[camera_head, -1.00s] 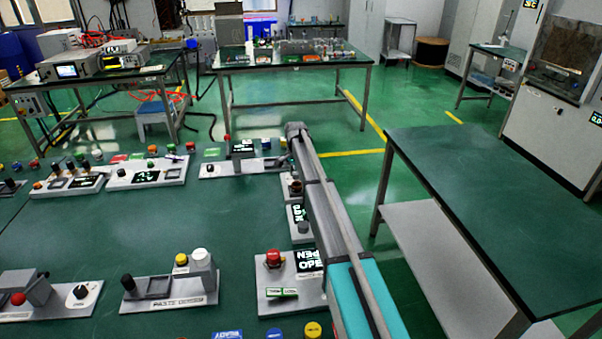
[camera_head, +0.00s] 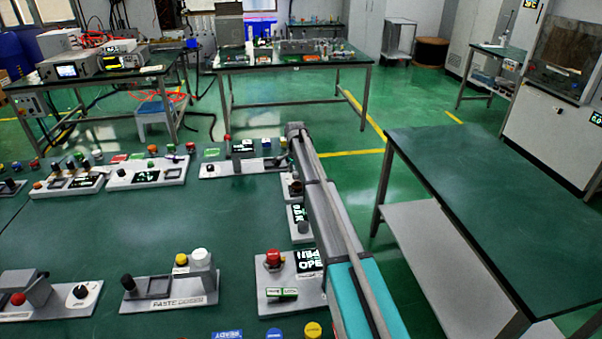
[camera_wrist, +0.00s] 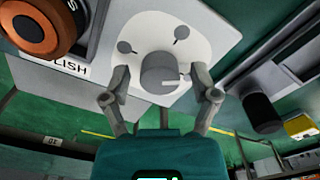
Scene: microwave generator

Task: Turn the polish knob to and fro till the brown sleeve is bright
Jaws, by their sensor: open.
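In the wrist view the grey polish knob (camera_wrist: 158,74), with a white pointer line toward the right, stands on a round white dial. Part of a "POLISH" label (camera_wrist: 72,68) shows to its left. My gripper (camera_wrist: 160,88) is open, with one finger on each side of the knob; I see no clear contact. The brown sleeve (camera_wrist: 38,22), orange-brown around a dark centre, is at the upper left and partly cut off by the frame. In the head view my arm hides the gripper and most of this spot.
A black knob (camera_wrist: 262,112) and a yellow button (camera_wrist: 299,126) lie to the right in the wrist view. In the head view, a red button (camera_head: 273,258) and the paste station (camera_head: 172,290) stand on the green bench. The bench's middle (camera_head: 150,235) is clear.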

